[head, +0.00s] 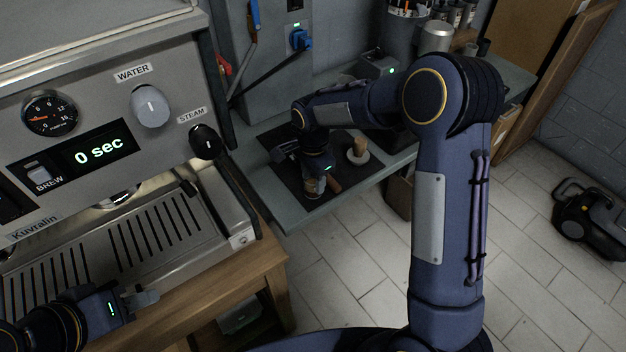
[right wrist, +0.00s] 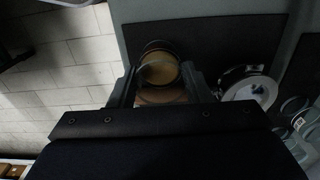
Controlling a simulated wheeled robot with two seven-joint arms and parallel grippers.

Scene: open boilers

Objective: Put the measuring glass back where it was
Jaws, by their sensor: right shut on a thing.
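The measuring glass (head: 313,188) is a small clear glass over the dark mat (head: 278,153) on the grey side counter. My right gripper (head: 319,172) reaches down from above and is shut on it. In the right wrist view the glass (right wrist: 158,70) sits between the two fingers, with a tan colour showing inside its round rim. I cannot tell whether its base touches the mat. My left gripper (head: 140,298) is beside the front of the espresso machine's drip tray, apart from the glass. Its finger gap is unclear.
The espresso machine (head: 100,110) fills the left. The counter's front edge (head: 340,197) is close to the glass, with tiled floor beyond.

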